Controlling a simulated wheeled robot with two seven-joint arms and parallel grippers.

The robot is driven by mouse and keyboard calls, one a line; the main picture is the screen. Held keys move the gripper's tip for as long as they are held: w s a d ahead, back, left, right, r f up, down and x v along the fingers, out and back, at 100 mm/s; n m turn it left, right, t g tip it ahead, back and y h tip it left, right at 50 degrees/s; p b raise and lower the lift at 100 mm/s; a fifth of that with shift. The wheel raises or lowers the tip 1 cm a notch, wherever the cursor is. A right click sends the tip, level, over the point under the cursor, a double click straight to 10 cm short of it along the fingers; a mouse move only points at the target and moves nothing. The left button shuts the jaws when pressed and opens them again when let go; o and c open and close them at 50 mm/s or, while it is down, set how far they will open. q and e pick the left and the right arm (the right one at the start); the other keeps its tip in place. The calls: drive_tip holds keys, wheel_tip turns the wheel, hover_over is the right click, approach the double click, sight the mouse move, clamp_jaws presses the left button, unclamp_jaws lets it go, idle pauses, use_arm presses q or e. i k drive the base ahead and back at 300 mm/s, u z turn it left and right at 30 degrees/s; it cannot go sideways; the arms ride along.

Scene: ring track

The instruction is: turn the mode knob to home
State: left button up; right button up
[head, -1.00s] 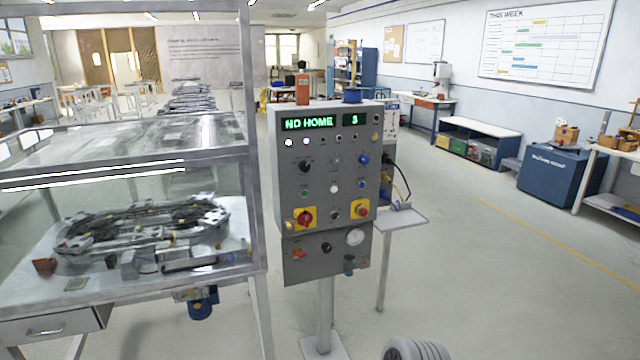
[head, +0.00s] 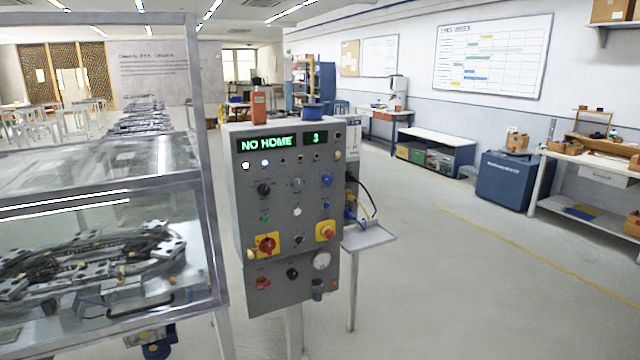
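The grey control panel (head: 290,215) stands on a post near the middle of the head view. Its green display (head: 268,144) reads "NO HOME", and a smaller display (head: 316,138) beside it reads 3. A black rotary knob (head: 264,190) sits at the upper left of the panel face, and a grey round dial (head: 296,184) sits to its right. A blue knob (head: 326,179) is further right. The labels are too small to read, so I cannot tell which is the mode knob or where it points. Neither gripper is in view.
Red knobs on yellow plates (head: 266,245) sit lower on the panel. A glass-walled enclosure (head: 110,215) with a ring track (head: 95,255) stands close on the left. A small side shelf (head: 368,236) projects right of the panel. The floor (head: 450,290) on the right is clear.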

sight(263, 189)
drive_tip(key=i, duration=0.9)
drive_tip(key=u, duration=0.5)
